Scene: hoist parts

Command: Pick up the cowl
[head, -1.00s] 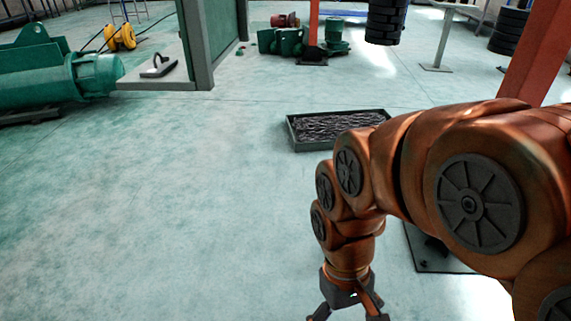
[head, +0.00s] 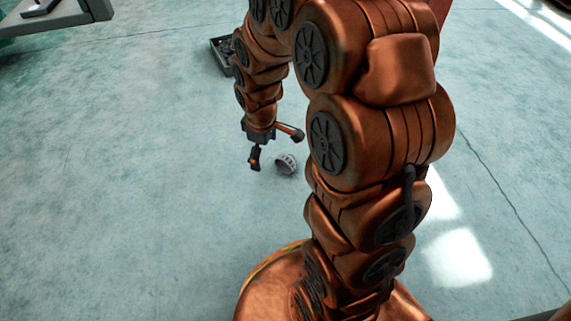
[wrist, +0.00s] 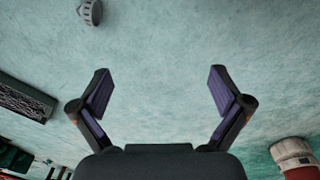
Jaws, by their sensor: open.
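The cowl (head: 286,164) is a small grey, ribbed, cup-like part lying on the pale green floor, close to my arm's base. It also shows in the wrist view (wrist: 90,12), at the top left edge and partly cut off. My gripper (head: 272,150) hangs pointing down above the floor, just left of the cowl in the head view. In the wrist view my gripper (wrist: 160,82) has its two fingers wide apart with only bare floor between them. The cowl lies outside the fingers, beyond the left fingertip.
A dark tray (head: 222,56) with dark contents stands behind my arm; it also shows at the wrist view's left (wrist: 25,98). A grey platform edge (head: 60,22) is at the upper left. The floor around the cowl is clear.

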